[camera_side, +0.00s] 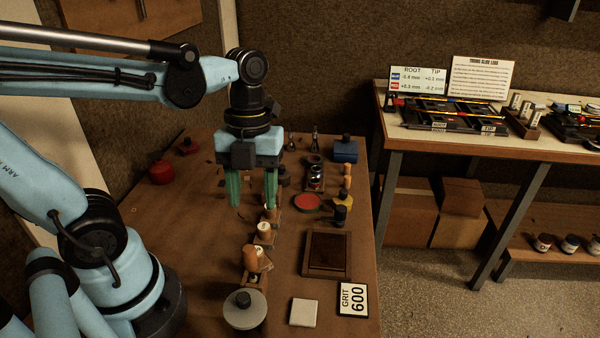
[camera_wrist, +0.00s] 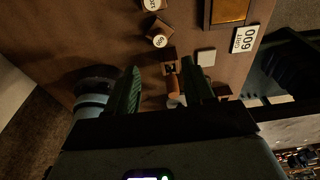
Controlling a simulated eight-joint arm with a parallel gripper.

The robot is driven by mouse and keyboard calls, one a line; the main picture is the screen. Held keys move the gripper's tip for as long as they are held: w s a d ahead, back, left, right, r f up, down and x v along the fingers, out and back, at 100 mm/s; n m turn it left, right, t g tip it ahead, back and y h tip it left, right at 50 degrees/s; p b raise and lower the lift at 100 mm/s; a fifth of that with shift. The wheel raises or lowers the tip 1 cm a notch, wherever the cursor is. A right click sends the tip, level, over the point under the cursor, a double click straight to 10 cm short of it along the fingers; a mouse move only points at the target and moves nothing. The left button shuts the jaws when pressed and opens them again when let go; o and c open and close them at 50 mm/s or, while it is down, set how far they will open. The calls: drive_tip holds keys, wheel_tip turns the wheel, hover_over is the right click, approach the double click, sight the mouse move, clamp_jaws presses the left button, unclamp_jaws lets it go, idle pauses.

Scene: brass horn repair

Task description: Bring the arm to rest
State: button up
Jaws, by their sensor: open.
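My gripper (camera_side: 252,196) hangs over the brown workbench (camera_side: 205,275) with its two green fingers pointing down and apart. Nothing shows between the fingers in the side view. In the wrist view my gripper (camera_wrist: 160,80) is also spread. A tan cylindrical piece (camera_wrist: 174,84) appears between the fingers there, lower on the bench and partly hidden; I see no contact. In the side view a tan wooden piece (camera_side: 258,260) stands on a small block in front of the fingers. White-topped pieces (camera_side: 264,229) stand beneath and near my gripper.
The bench also holds a dark framed tray (camera_side: 327,255), a "GRIT 600" card (camera_side: 352,300), a pale square (camera_side: 303,312), a round grey lidded pot (camera_side: 245,309), a red-topped tin (camera_side: 307,203), a blue container (camera_side: 345,150) and a red pot (camera_side: 162,172). A second table (camera_side: 450,145) stands right.

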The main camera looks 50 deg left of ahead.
drive_tip(key=w+a+n+t, duration=0.1)
drive_tip(key=w+n+t, duration=0.2)
drive_tip(key=n, duration=1)
drive_tip(key=w+n+t+y, duration=0.1)
drive_tip(key=w+n+t, duration=0.2)
drive_tip(key=n, duration=1.1)
drive_tip(key=shift+a+t, duration=0.4)
drive_tip(key=shift+t, duration=0.7)
